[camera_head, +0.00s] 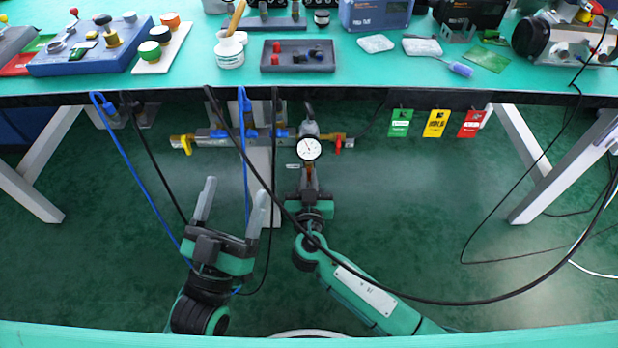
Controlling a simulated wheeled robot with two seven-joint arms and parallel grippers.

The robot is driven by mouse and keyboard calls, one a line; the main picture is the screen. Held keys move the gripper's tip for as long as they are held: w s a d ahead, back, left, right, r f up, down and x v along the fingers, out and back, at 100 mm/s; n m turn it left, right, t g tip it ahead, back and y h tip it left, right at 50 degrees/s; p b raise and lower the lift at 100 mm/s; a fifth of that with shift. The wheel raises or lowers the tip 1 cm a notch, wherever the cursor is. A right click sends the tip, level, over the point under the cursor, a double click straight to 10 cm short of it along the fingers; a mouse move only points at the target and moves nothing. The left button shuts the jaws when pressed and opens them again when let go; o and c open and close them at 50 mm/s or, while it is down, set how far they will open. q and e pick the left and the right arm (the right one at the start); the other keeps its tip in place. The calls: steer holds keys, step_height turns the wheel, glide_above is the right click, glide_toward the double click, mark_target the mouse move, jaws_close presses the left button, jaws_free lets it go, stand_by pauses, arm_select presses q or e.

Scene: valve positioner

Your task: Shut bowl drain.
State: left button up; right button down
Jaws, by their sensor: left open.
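An air line assembly with a round pressure gauge (308,149) hangs under the front edge of the bench. A brownish part (309,171), possibly the bowl, shows just below the gauge. The drain at its bottom cannot be made out; my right gripper is in front of that spot. My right gripper (309,182) points up directly under the gauge, with its fingers near the brownish part. Whether it grips anything is unclear. My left gripper (231,205) is open and empty, pointing up, lower and to the left of the gauge.
A yellow valve handle (187,144) and a red handle (338,144) flank the gauge. Blue and black hoses hang near my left gripper, and a black cable crosses my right arm. Green, yellow and red tags (436,123) hang to the right.

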stand_by(0.3)
steer(key=shift+n, duration=0.3)
steer(key=shift+n+b, duration=0.6)
steer(key=shift+n, duration=0.9)
arm_select(q)
step_height(320, 180, up, 5)
steer(key=s+a+t, duration=0.2)
steer(key=t, duration=0.2)
arm_select(e)
steer(key=shift+n, duration=0.9)
arm_select(q)
steer(key=w+d+f+g+p, duration=0.1)
steer(key=d+f+g, duration=0.3)
steer(key=f+g, duration=0.4)
steer(key=shift+w+f+y+p, duration=0.3)
steer(key=shift+f+p, duration=0.55)
steer(key=shift+f, duration=1)
arm_select(e)
steer(key=shift+a+f+n, duration=0.1)
steer(key=shift+n, duration=3.1)
steer(key=shift+a+f+n, duration=0.1)
steer(key=shift+n, duration=3.1)
